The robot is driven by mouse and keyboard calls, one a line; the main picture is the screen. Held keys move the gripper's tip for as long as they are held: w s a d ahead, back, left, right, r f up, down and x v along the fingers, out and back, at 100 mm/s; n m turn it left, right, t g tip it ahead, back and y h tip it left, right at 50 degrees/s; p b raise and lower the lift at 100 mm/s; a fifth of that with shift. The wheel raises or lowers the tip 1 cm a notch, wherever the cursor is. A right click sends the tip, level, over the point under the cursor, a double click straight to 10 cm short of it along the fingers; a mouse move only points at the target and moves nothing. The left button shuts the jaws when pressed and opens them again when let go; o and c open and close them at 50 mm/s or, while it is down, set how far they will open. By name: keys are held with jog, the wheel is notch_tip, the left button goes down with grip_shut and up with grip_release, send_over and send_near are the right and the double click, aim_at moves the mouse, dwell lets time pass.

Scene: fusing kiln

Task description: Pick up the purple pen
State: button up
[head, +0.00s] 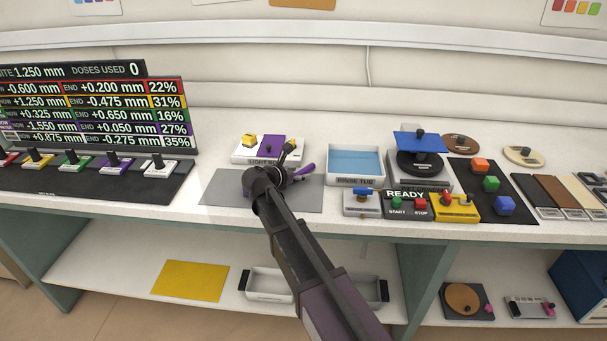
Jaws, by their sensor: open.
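A slim purple object, apparently the purple pen (306,168), shows just to the right of my gripper, above the grey mat (222,190) on the white bench. Its left end is hidden behind my gripper and wrist. My gripper (288,154) is dark and small in the head view. It is open and reaches over the back of the mat, close beside the purple object. I cannot tell whether they touch.
The rinse tub (356,181) stands to the right, near the READY panel (405,194). The mat's left part is clear.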

jog(key=shift+c, duration=0.2)
grip_shut()
jog(key=shift+r, duration=0.15)
notch_tip(320, 180, up, 2)
jog(key=p, duration=0.2)
jog(key=shift+r+p, duration=0.25)
jog(key=shift+p, duration=0.1)
jog(key=s+d, duration=0.1)
jog(key=s, duration=0.4)
jog(key=s+d+r+p, duration=0.1)
jog(key=s, duration=0.4)
jog(key=s+d+r+p, duration=0.1)
jog(key=s+d, duration=0.1)
jog(key=s, duration=0.3)
jog(key=shift+s+r, duration=0.1)
jog(key=shift+s, duration=0.15)
